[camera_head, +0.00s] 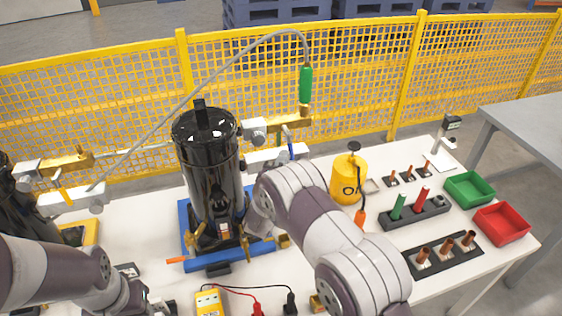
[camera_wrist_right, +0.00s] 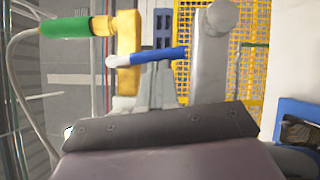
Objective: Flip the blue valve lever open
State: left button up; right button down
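The blue valve lever (camera_head: 291,150) shows as a small blue bit beside the white manifold, right of the black compressor tank (camera_head: 210,165). In the right wrist view the blue lever (camera_wrist_right: 158,56) lies roughly level across the picture, with a pale tip at its left end. My right gripper's grey fingers (camera_wrist_right: 157,72) appear close together just below the lever; I cannot tell whether they touch it. In the head view my right arm hides most of that gripper. My left gripper (camera_head: 150,304) is low at the bottom edge, partly cut off, its fingers unclear.
A hose with a green grip (camera_head: 305,84) meets a brass fitting above the lever. A yellow can (camera_head: 349,180), green bin (camera_head: 469,188) and red bin (camera_head: 501,224) stand to the right. A yellow meter (camera_head: 209,301) lies in front. A yellow mesh fence (camera_head: 350,70) runs behind the table.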

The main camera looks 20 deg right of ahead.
jog(key=d+r+n+t+b, duration=0.2)
jog(key=d+n+t+b, duration=0.1)
jog(key=d+n+b, duration=0.3)
jog(key=shift+d+r, duration=0.4)
jog(key=shift+d, duration=0.55)
jog(key=shift+w+r, duration=0.1)
jog(key=shift+w, duration=0.05)
dwell(0.5)
